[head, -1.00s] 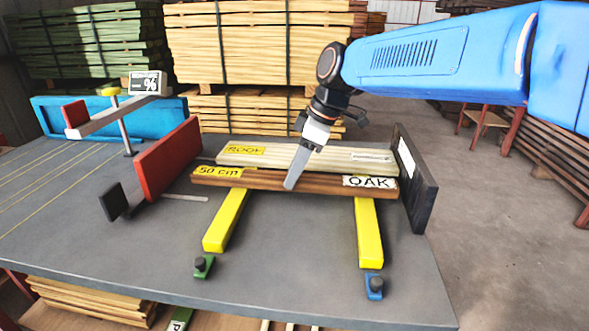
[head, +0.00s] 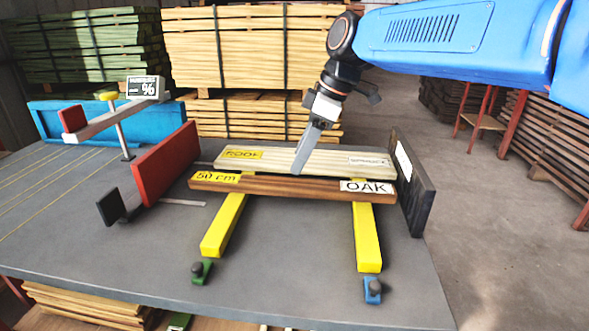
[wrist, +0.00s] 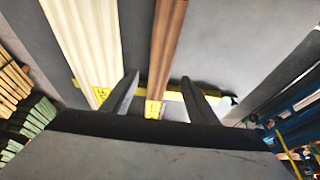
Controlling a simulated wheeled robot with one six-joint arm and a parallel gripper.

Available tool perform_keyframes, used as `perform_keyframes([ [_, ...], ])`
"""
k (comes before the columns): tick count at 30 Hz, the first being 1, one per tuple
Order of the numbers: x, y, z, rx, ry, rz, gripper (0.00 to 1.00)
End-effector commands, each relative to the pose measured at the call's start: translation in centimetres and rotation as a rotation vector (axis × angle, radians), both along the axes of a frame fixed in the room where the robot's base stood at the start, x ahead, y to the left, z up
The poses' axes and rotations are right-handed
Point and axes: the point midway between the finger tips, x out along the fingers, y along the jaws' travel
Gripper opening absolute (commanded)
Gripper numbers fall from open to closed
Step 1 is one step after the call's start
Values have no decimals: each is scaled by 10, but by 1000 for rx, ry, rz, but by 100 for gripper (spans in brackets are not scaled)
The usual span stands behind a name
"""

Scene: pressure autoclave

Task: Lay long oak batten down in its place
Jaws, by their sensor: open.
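The long oak batten (head: 275,187) is brown, with a yellow "50 cm" label at its left end and a white "OAK" label at its right. It lies flat across two yellow bars (head: 368,238), in front of a pale batten (head: 300,163). My gripper (head: 298,168) is open and above the battens, its finger showing against the pale one in the head view. In the wrist view, the oak batten (wrist: 165,45) runs between the two spread fingers (wrist: 159,88), with the pale batten (wrist: 85,35) to the left. The fingers appear clear of the oak batten.
A red plate (head: 165,165) stands left of the battens and a dark upright board (head: 414,195) stands at their right ends. A post with a percent display (head: 142,88) is at the back left. The grey table (head: 290,275) is clear in front, between the bars.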

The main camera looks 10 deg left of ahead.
Motion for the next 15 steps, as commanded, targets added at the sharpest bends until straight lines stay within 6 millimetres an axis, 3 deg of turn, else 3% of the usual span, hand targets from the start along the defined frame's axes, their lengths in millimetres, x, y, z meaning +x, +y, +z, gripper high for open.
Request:
perform_keyframes([
  [6,1,-15,36,1,0,-1,54],
  [15,1,-23,57,0,0,0,54],
])
